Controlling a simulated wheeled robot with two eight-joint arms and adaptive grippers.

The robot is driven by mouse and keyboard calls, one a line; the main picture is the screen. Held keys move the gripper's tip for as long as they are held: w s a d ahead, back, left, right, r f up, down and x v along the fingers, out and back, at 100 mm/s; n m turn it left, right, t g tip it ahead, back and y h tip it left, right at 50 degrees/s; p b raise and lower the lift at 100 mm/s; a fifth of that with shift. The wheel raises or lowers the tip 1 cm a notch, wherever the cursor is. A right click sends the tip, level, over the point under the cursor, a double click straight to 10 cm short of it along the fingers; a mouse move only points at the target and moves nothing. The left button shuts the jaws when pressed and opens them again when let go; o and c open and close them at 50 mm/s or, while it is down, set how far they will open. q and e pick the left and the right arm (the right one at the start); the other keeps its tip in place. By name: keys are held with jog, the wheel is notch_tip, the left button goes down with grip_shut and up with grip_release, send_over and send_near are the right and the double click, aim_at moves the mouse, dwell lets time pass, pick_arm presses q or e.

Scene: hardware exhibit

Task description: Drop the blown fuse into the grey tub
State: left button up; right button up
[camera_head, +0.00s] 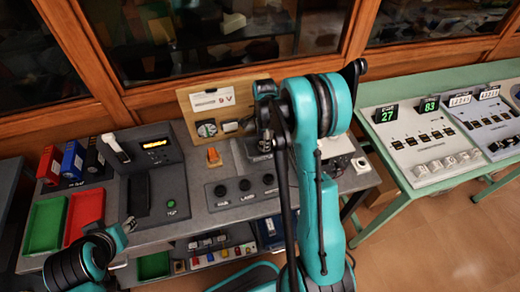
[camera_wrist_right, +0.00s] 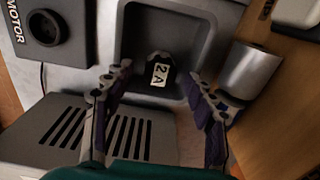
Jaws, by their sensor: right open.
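In the right wrist view the grey tub (camera_wrist_right: 137,45) is a square tub with a raised rim. A dark fuse (camera_wrist_right: 160,70) with a white "2 A" label shows within the tub's outline, near the side closest to my gripper. My right gripper (camera_wrist_right: 158,95) is open, with one finger on each side of the fuse and a gap to both. Whether the fuse rests on the tub floor is hard to tell. In the head view my right gripper (camera_head: 265,135) points down over the bench, and my arm hides much of the tub area.
A knob box marked MOTOR (camera_wrist_right: 57,33), a slatted grey panel (camera_wrist_right: 75,135) and a silver cylinder (camera_wrist_right: 250,70) surround the tub. In the head view, green (camera_head: 45,222) and red (camera_head: 85,212) trays lie left. A 9 V board (camera_head: 213,100) stands behind.

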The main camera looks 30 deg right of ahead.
notch_tip(320, 180, up, 12)
dwell(0.5)
dwell(0.3)
jog(key=s+a+r+n+t, duration=0.3)
jog(key=s+a+r+n, duration=0.3)
jog(key=s+a+n, duration=0.25)
jog(key=s+a+f+n+t+b, duration=0.1)
jog(key=s+a+n+t, duration=0.3)
jog(key=s+a+n, duration=0.3)
jog(key=s+n, duration=0.3)
jog(key=n, duration=0.2)
jog(key=shift+s+f, duration=0.15)
jog(key=shift+s, duration=0.05)
